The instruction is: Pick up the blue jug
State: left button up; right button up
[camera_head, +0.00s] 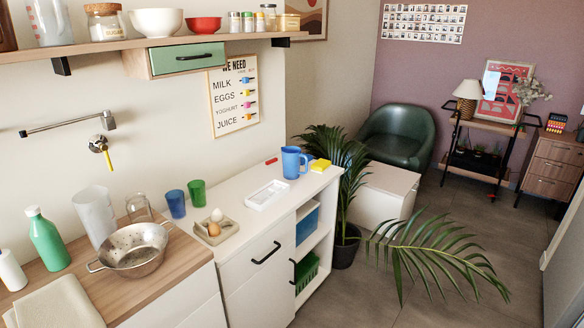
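The blue jug (291,163) stands upright on the white cabinet top (237,227), near its far right end. Its handle appears to be on the right side. Nothing is touching it except perhaps the yellow item close by on its right. Neither of my grippers shows in the head view.
A yellow block (320,165), a red item (271,161) and a white tray (267,195) lie near the jug. An egg holder (215,229), a blue cup (175,204) and a green cup (197,193) stand further left. A shelf (120,46) overhangs the wall. A plant (430,245) spreads at right.

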aim_at(291, 155)
jog(key=i+l, duration=0.35)
jog(key=i, duration=0.2)
jog(key=i+l, duration=0.35)
jog(key=i, duration=0.2)
